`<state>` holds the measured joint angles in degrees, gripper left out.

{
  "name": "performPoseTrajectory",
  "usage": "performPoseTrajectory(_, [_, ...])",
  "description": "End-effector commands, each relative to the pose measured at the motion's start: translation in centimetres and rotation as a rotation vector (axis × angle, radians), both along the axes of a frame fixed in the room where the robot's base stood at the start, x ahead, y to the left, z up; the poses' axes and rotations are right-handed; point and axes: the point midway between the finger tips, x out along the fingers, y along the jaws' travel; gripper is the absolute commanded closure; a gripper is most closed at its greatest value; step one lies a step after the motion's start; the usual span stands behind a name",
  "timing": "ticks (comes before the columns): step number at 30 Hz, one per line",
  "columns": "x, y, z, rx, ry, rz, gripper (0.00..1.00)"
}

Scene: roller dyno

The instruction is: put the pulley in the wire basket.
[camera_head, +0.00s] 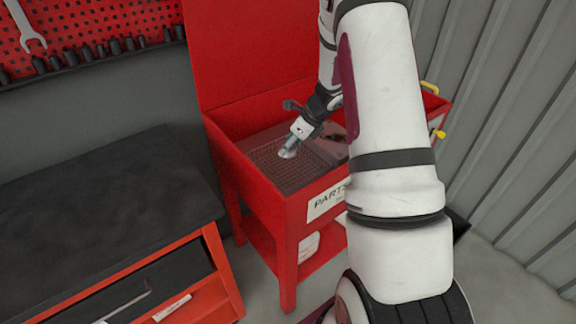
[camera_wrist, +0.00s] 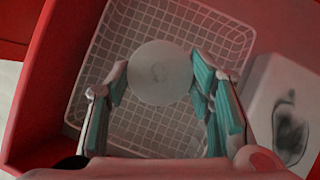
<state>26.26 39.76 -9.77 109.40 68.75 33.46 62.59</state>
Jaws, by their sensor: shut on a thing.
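The pulley (camera_wrist: 159,73) is a pale round disc between my fingertips in the wrist view. My gripper (camera_wrist: 160,85) has teal finger pads and is shut on the pulley, one finger on each side. The white wire basket (camera_wrist: 110,35) lies behind the pulley in the wrist view, so the pulley is over its floor; I cannot tell the height left between them. In the head view the wire basket (camera_head: 265,158) sits inside a red parts washer, with my gripper (camera_head: 290,148) over it. The pulley (camera_head: 288,153) is small there and partly hidden by the fingers.
The red parts washer (camera_head: 296,195) has raised walls around the basket and an upright red back panel. A white item with a dark mark (camera_wrist: 290,115) lies to the basket's right in the wrist view. A dark workbench (camera_head: 95,215) stands at left, clear on top.

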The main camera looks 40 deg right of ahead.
Motion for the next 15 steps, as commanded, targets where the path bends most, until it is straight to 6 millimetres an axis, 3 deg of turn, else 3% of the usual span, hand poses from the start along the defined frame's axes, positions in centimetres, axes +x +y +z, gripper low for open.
performPoseTrajectory(3, [-0.1, 0.0, -2.1, 0.002, 0.001, -0.001, 0.96])
performPoseTrajectory(15, [0.0, 0.0, -6.5, 0.003, -0.001, 0.002, 0.96])
